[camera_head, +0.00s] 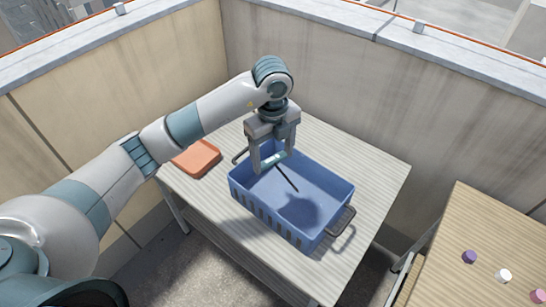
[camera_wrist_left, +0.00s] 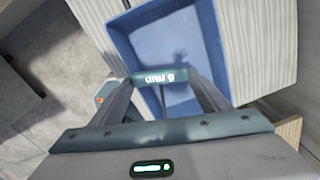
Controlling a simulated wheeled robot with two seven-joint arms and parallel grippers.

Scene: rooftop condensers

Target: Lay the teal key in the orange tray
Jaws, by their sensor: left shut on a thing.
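My left gripper (camera_head: 273,165) is shut on the teal key (camera_head: 274,159), over the far left part of a blue basket. The key's teal handle lies across between the fingertips, and its thin dark shaft slants down to the right over the basket. In the left wrist view the handle (camera_wrist_left: 154,77) shows white lettering between the fingers. The orange tray (camera_head: 197,157) lies flat on the table, left of the basket and partly behind my left arm; it looks empty. My right gripper is not in view.
The blue basket (camera_head: 268,207) with dark handles stands on a striped wooden table (camera_head: 375,169); it looks empty, with a shadow on its floor. A second table at right holds a purple piece (camera_head: 469,256), a white piece (camera_head: 504,275) and a pink piece (camera_head: 539,295). Walls stand behind.

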